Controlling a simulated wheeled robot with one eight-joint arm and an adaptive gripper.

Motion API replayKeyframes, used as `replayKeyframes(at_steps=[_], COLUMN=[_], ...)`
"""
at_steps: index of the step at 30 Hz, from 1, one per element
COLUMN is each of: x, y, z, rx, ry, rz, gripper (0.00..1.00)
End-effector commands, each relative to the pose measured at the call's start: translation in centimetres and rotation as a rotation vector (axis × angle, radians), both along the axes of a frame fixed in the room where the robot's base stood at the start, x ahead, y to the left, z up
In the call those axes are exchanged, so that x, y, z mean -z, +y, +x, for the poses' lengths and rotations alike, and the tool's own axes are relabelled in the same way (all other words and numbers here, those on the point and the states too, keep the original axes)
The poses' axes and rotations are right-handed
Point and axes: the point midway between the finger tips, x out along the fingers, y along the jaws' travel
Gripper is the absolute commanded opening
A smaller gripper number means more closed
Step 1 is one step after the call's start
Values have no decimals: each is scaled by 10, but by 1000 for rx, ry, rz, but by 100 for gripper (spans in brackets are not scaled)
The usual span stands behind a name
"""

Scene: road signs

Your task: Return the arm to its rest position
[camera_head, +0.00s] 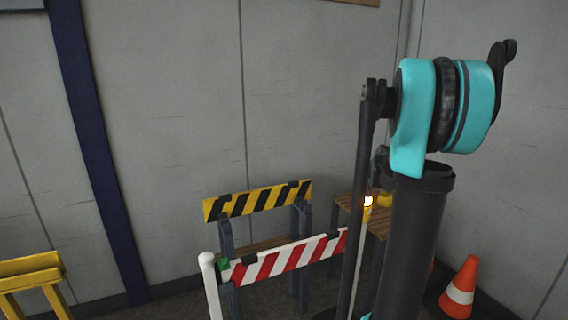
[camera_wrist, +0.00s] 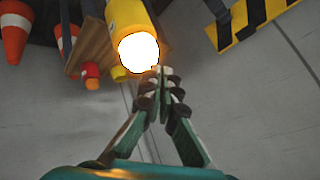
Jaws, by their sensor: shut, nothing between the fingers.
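My arm (camera_head: 412,215), teal and black, stands folded upright in the right half of the head view, with its teal joint raised high. My gripper (camera_wrist: 162,76) shows in the wrist view with its two fingers closed together at the tips and nothing between them. I cannot make out the gripper in the head view. A yellow lamp (camera_wrist: 126,14) with a bright glowing end lies just beyond the fingertips in the wrist view. I cannot tell how far apart they are.
A yellow-black barrier (camera_head: 258,200) and a red-white barrier (camera_head: 285,260) stand behind my arm. A wooden table (camera_head: 348,205) carries yellow items. An orange cone (camera_head: 461,288) stands right, a yellow trestle (camera_head: 30,268) left. Grey walls (camera_head: 300,90) enclose the corner.

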Motion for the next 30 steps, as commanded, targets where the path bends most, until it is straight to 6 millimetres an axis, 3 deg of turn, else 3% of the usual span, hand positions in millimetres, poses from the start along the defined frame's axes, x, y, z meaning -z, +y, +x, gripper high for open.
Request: replayKeyframes(at_steps=[3, 9, 15, 18, 21, 30], x=[19, 64, 113, 131, 142, 142], y=[54, 130, 171, 179, 182, 182], z=[-50, -160, -268, -306, -327, -327], rx=[-115, -337, -535, -604, -642, -642], ry=[66, 195, 305, 343, 365, 365], rz=[-58, -181, -300, -342, -366, -366], gripper=[0, 0, 0, 0, 0, 0])
